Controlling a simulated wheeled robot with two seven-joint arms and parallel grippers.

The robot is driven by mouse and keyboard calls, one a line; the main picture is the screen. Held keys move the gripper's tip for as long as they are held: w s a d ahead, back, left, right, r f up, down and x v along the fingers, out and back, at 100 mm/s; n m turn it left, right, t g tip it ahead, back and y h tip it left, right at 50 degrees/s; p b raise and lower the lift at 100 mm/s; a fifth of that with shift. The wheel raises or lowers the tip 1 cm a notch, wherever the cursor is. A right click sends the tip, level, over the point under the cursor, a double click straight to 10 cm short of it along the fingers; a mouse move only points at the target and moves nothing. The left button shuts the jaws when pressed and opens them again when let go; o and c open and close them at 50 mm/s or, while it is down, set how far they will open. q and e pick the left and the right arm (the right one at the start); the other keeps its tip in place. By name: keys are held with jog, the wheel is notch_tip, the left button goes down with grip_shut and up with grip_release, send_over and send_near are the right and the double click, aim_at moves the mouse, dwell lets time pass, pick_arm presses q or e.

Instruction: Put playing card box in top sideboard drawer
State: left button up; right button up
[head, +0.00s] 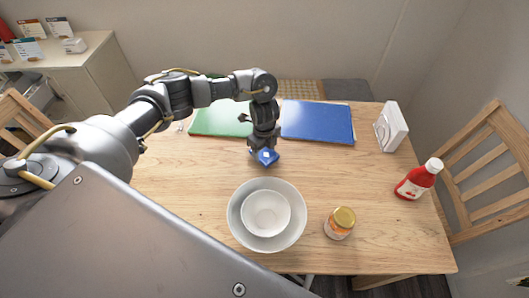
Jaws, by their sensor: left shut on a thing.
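The playing card box (268,157) is small and blue with a white mark on top. It is at the middle of the wooden table, behind the bowls. My left gripper (262,148) comes down over it from above and is shut on it. I cannot tell whether the box touches the table. A pale sideboard (85,62) stands at the far upper left. Its side and part of its front show, with what looks like an open drawer (38,95) at the left edge, partly hidden by a chair and my arm. My right gripper does not show.
Nested white bowls (240,222) and a jar (340,223) stand near the table's front. Green (215,120) and blue (318,121) mats lie at the back. Chairs flank the table (190,210).

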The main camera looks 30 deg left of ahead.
aim_at(264, 153)
pick_arm(q)
notch_tip(264, 153, up, 3)
jog(key=shift+s+r+p, duration=0.1)
jog(key=shift+r+p, duration=0.05)
jog(key=shift+p, duration=0.15)
jog(key=s+d+r+p, duration=0.1)
jog(key=s+r, duration=0.3)
jog(key=s, duration=0.2)
jog(key=s+d+r+p, duration=0.1)
jog(key=s+d+r, duration=0.1)
jog(key=s+r, duration=0.2)
jog(key=s, duration=0.3)
jog(key=shift+s+d+r, duration=0.15)
jog(key=shift+s+r, duration=0.05)
jog(key=shift+r, duration=0.2)
